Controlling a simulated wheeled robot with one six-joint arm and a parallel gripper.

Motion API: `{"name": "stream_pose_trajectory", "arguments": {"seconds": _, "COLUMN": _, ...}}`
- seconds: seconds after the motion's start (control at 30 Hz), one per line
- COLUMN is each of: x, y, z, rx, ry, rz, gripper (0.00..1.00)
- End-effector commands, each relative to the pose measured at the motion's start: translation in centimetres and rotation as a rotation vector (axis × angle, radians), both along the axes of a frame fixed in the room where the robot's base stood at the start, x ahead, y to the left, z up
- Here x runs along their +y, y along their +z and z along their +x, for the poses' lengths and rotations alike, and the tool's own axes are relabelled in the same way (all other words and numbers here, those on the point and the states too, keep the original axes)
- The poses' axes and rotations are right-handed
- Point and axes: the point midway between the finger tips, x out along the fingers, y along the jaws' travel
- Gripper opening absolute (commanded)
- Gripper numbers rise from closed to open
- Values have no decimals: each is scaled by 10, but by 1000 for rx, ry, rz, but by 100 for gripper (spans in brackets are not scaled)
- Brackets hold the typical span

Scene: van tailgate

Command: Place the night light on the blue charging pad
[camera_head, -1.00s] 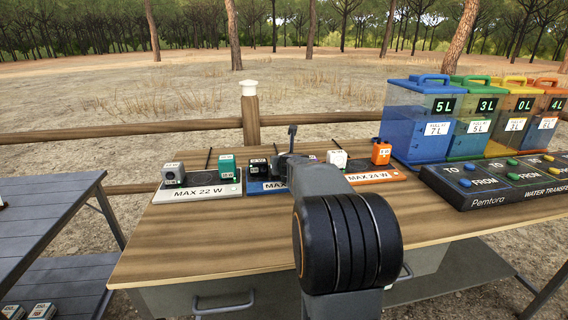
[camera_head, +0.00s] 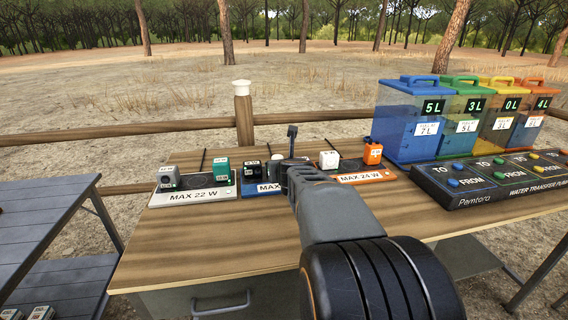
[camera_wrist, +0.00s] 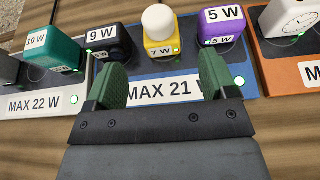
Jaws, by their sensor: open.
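A yellow block with a white dome, likely the night light (camera_wrist: 158,30), stands upright on the blue charging pad (camera_wrist: 178,90) in the wrist view. It is marked 7 W and has a green light beside it. A black 9 W block (camera_wrist: 108,42) and a purple 5 W block (camera_wrist: 219,30) stand on either side of it on the same pad. My gripper (camera_wrist: 164,82) is open and empty, in front of the yellow block and apart from it. In the head view my arm hides much of the blue pad (camera_head: 256,188), marked MAX 21 W, and the yellow block.
A pale MAX 22 W pad (camera_head: 194,194) holds a teal block (camera_head: 222,170) and a grey device (camera_head: 168,177). An orange MAX 24 W pad (camera_head: 362,178) holds a white block (camera_head: 329,160) and an orange one (camera_head: 373,152). Coloured water tanks (camera_head: 412,130) stand right. The front bench is clear.

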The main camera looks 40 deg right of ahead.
Motion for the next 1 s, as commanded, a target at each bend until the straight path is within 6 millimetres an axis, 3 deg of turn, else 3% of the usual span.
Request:
{"name": "stream_pose_trajectory", "arguments": {"seconds": 0.3, "x": 11, "y": 10, "z": -22, "rx": 0, "ry": -1, "rz": 0, "gripper": 78}}
{"name": "stream_pose_trajectory", "arguments": {"seconds": 0.87, "x": 11, "y": 10, "z": -23, "rx": 0, "ry": 0, "rz": -1, "gripper": 78}}
{"name": "stream_pose_trajectory", "arguments": {"seconds": 1.0, "x": 23, "y": 22, "z": -20, "rx": 30, "ry": 72, "rz": -63, "gripper": 78}}
